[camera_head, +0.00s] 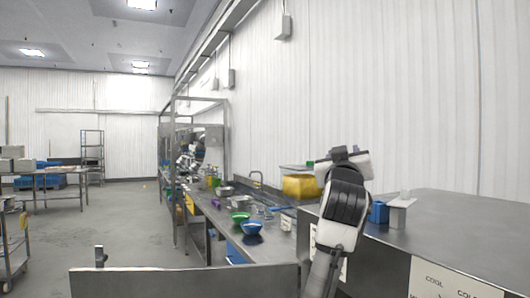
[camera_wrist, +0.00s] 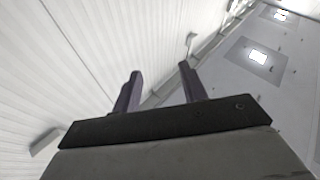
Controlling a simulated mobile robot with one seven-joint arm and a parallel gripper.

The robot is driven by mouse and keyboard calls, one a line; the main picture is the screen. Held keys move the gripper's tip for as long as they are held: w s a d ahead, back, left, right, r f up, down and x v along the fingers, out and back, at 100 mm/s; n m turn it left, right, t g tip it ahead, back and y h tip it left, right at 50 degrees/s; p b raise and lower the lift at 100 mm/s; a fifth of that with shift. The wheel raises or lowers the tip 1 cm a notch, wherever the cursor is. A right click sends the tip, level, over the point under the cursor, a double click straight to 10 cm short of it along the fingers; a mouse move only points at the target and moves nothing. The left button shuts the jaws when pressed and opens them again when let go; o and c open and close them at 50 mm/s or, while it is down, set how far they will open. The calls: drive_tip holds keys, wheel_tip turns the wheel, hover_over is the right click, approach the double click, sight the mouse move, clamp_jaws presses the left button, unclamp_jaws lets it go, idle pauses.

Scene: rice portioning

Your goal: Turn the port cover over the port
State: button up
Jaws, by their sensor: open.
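I cannot make out a port or a port cover for certain in either view. My gripper shows in the wrist view (camera_wrist: 160,71) with its two dark fingers apart and nothing between them. It points up toward the white wall and ceiling, away from the counters. In the head view my raised arm stands in front of the counters, and its fingers cannot be made out there. A grey block with a pale flat top (camera_head: 398,212) and a blue container (camera_head: 378,212) stand on the steel counter (camera_head: 460,225) just right of my arm.
A long steel bench (camera_head: 215,222) runs away to the left of my arm. It holds a green bowl (camera_head: 240,217), a blue bowl (camera_head: 251,228) and a yellow bin (camera_head: 301,186). A label sheet (camera_head: 455,281) is on the counter's front. The floor (camera_head: 120,220) at left is open.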

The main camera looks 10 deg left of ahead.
drive_tip(key=s+a+n+t+y, duration=0.1)
drive_tip(key=s+a+t+y, duration=0.1)
drive_tip(key=a, duration=0.6)
drive_tip(key=s+a+n+t+y, duration=0.2)
drive_tip(key=s+a+y, duration=0.1)
drive_tip(key=a, duration=0.6)
drive_tip(key=shift+s+r+n+y+p, duration=0.3)
drive_tip(key=shift+s+r+p, duration=0.1)
drive_tip(key=shift+s, duration=0.4)
drive_tip(key=shift+a, duration=0.1)
